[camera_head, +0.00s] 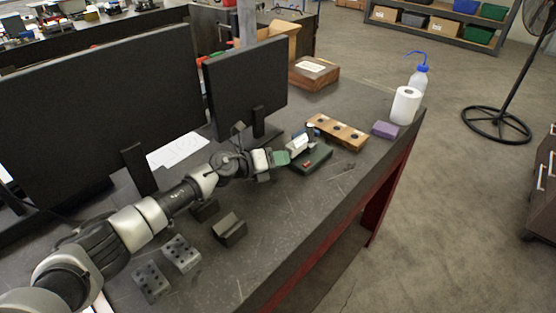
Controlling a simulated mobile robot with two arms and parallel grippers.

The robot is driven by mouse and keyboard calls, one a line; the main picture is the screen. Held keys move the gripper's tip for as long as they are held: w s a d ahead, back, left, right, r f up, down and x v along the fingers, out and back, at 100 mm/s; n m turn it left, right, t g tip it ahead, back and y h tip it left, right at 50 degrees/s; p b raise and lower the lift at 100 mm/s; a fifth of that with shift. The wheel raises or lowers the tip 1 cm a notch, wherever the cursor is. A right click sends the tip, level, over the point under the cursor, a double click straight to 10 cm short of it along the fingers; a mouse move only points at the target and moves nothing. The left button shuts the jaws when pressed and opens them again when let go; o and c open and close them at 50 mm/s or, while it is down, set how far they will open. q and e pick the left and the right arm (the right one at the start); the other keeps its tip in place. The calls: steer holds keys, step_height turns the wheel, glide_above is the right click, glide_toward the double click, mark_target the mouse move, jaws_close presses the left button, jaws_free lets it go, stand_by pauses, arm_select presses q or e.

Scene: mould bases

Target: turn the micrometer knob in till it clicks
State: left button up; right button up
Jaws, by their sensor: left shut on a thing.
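My left arm reaches in from the lower left across the dark workbench. Its gripper (283,157) is at the left side of the micrometer (298,143), which is small and light-coloured in this view. The micrometer sits over a dark green base (316,160) with a small red mark. The gripper is shut on the micrometer knob; the fingers hide the knob, and its scale is too small to read. My right gripper is not in view.
A wooden block with round holes (338,132) stands close behind the micrometer. Two monitors (247,85) rise behind my arm. Grey drilled blocks (181,253) and a dark V-shaped block (229,229) lie in front. The bench (285,235) is clear toward its front edge.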

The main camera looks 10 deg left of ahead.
arm_select(q)
steer(key=shift+r+m+y+p, duration=0.3)
steer(key=shift+m+p, duration=0.3)
steer(key=shift+p, duration=0.5)
steer(key=m+y+p, duration=0.1)
steer(key=m+p, duration=0.1)
steer(key=p, duration=0.2)
steer(key=shift+t+y+p, duration=0.3)
steer(key=shift+p, duration=0.05)
steer(key=shift+f+m+t+y+p, duration=0.3)
steer(key=shift+m+y+p, duration=0.1)
steer(key=shift+m+p, duration=0.65)
steer(key=o, duration=0.9)
steer(key=shift+o, duration=0.2)
steer(key=shift+a, duration=0.1)
